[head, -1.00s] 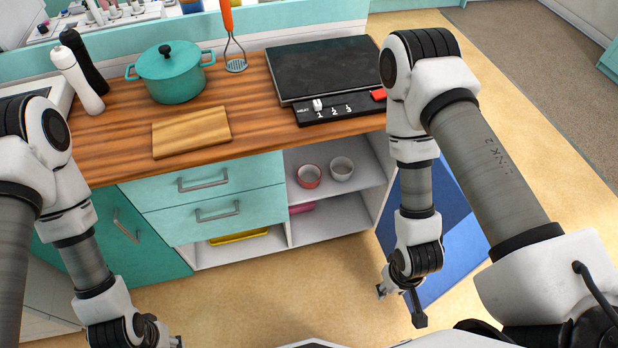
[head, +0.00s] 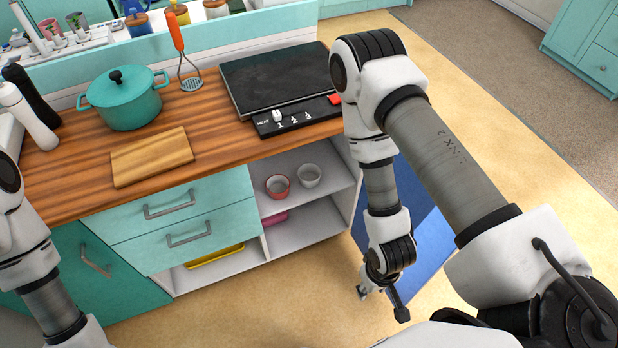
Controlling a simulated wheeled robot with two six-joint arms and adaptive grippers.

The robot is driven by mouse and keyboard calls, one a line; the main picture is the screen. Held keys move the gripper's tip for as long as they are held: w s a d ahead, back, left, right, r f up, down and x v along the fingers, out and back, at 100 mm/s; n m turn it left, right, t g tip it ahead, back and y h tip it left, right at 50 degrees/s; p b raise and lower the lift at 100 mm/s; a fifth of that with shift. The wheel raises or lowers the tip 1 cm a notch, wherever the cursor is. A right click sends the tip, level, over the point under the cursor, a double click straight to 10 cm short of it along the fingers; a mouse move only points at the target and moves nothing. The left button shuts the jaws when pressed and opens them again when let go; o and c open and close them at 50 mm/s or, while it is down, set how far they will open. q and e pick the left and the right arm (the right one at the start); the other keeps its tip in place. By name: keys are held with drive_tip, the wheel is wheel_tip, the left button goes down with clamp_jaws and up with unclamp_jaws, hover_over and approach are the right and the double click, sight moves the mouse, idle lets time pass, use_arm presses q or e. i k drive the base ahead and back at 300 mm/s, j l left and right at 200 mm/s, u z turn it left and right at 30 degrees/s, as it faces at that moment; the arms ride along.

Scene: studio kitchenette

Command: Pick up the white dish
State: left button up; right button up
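A small white dish (head: 310,176), shaped like a bowl, stands upright on the upper open shelf under the counter. It is beside a red-rimmed bowl (head: 278,187), on its right. My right gripper (head: 381,301) hangs low over the floor, to the right of and below the shelf in the picture. Its fingers are spread apart, with nothing between them. It is clear of the dish. My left gripper is out of frame; only part of its arm shows at the left edge.
The shelf (head: 338,187) is open at the front, below the wooden counter (head: 80,180). Closed drawers (head: 172,205) are to its left. Pink and yellow items lie on lower shelves. The floor in front is clear.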

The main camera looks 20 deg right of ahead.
sight(309, 175)
drive_tip(key=l+z, duration=0.25)
drive_tip(key=l, duration=0.15)
drive_tip(key=i+l+z, duration=0.1)
drive_tip(key=l+z, duration=0.2)
drive_tip(key=i+l+z, duration=0.1)
drive_tip(key=l+z, duration=0.15)
drive_tip(key=l, duration=0.2)
drive_tip(key=i+l+z, duration=0.25)
drive_tip(key=k+l, duration=0.1)
